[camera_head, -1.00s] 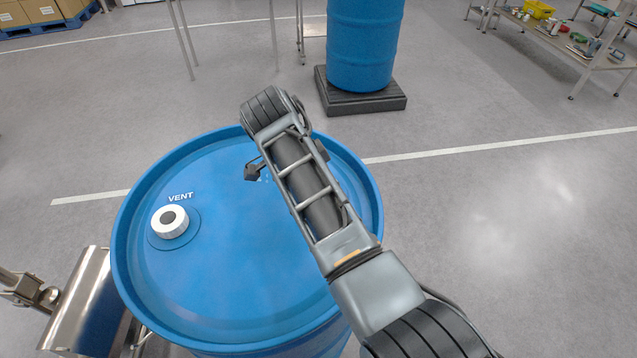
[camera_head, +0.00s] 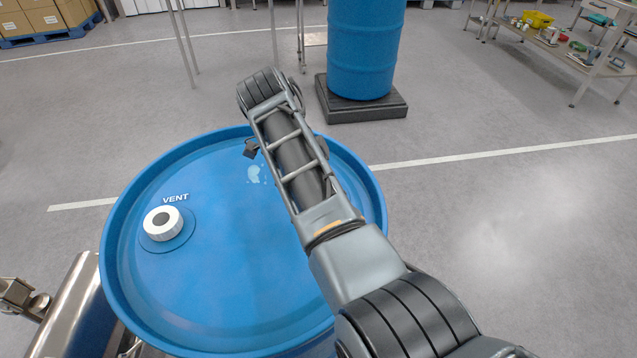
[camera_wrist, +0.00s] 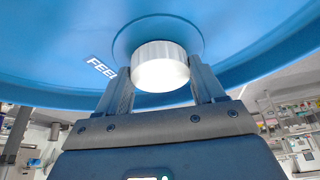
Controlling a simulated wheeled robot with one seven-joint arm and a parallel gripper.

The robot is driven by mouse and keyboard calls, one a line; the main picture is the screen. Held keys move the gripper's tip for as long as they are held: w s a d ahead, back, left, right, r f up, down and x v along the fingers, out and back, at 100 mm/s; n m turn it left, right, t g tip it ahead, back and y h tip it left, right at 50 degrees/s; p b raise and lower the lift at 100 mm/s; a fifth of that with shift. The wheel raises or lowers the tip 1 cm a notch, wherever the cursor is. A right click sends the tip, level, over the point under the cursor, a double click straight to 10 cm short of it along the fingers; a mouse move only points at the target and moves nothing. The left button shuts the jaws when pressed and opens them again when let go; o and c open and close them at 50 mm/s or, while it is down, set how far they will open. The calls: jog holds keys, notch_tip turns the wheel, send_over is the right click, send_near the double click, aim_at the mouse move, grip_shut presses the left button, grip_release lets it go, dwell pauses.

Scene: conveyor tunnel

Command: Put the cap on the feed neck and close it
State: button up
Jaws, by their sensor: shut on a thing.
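The blue drum (camera_head: 215,290) stands upright below my arm. In the wrist view, my gripper (camera_wrist: 160,74) is shut on a white ribbed cap (camera_wrist: 160,62), with one finger on each side. The cap is in front of the round blue ring (camera_wrist: 122,40) on the drum lid, beside lettering (camera_wrist: 101,67) of which "FEE" can be read. The feed neck itself is hidden behind the cap. I cannot tell whether the cap is seated on it. In the head view, my arm hides the feed neck, the cap and most of my gripper.
A white fitting with a dark centre (camera_head: 162,222) sits at the VENT label on the lid's left. A pale wet patch (camera_head: 256,175) lies on the lid. Another blue drum (camera_head: 365,50) stands on a dark pallet (camera_head: 365,112) behind. The floor to the right is clear.

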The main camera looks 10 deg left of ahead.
jog(key=o, duration=1.1)
jog(key=shift+c, duration=0.4)
